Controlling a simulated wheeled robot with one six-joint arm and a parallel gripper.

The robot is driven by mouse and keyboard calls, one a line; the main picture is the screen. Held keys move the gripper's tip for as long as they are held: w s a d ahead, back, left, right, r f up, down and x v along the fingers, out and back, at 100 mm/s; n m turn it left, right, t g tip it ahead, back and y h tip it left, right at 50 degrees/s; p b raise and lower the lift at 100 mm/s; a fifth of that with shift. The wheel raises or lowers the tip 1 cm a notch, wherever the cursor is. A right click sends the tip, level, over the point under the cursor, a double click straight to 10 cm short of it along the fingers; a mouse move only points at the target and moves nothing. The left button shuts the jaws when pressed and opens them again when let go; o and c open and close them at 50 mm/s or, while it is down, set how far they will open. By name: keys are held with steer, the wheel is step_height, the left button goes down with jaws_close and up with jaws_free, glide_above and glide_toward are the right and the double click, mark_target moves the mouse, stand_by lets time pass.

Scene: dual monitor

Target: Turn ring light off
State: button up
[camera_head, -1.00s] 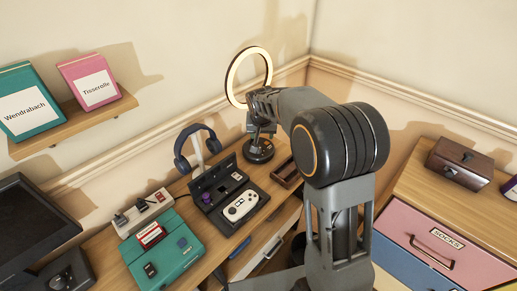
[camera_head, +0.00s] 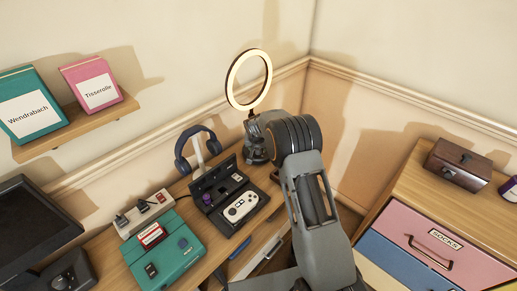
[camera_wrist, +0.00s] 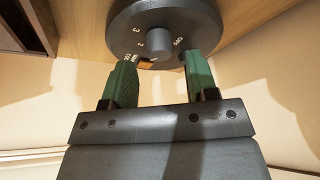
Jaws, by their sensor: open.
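The ring light (camera_head: 232,83) stands at the back of the desk, and its ring looks bright and cream-white. My fingertips are hidden in the head view.
A black console case (camera_head: 211,187) with a white controller and a headphone stand (camera_head: 197,150) are left of my arm. A teal box (camera_head: 174,262) and a power strip (camera_head: 146,212) are farther left. A pink-fronted drawer unit (camera_head: 470,262) stands at right.

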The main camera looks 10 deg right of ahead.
mark_target(258, 151)
steer(key=shift+x, duration=1.45)
steer(key=c, duration=0.9)
